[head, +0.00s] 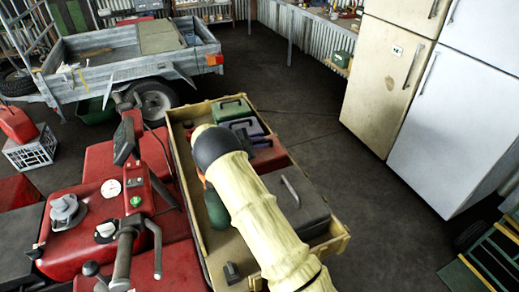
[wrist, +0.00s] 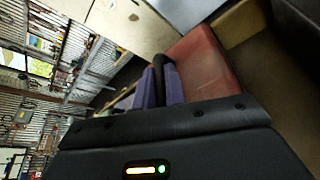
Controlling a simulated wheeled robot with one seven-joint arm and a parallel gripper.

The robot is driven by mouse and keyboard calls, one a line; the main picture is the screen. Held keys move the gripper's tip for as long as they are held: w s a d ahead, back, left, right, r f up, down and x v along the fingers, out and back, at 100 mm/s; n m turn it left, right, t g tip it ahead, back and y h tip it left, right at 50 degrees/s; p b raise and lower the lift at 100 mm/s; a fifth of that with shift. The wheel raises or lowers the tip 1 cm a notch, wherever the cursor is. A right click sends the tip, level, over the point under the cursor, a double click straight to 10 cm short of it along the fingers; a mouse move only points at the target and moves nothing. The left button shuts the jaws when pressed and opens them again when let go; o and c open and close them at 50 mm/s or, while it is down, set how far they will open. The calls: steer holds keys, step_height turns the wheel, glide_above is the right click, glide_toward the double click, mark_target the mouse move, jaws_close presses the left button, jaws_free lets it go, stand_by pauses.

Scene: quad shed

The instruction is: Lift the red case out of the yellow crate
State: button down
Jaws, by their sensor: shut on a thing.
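The red case (head: 270,157) sits in the yellow crate (head: 333,244), partly hidden behind my arm in the head view. In the wrist view the red case (wrist: 204,62) fills the area right of my fingers. In the head view my arm hides the fingers. I cannot tell whether the case is clear of the crate floor.
The crate also holds a green case (head: 231,107), a purple case (head: 246,127), a large grey case (head: 296,200) and a dark green rounded object (head: 216,210). A red quad (head: 85,235) stands to the left, a trailer (head: 125,65) behind. Fridges (head: 395,75) stand right, with open floor before them.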

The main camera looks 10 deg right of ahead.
step_height(320, 180, up, 26)
steer(key=b, duration=0.4)
steer(key=shift+a, duration=0.1)
stand_by(0.3)
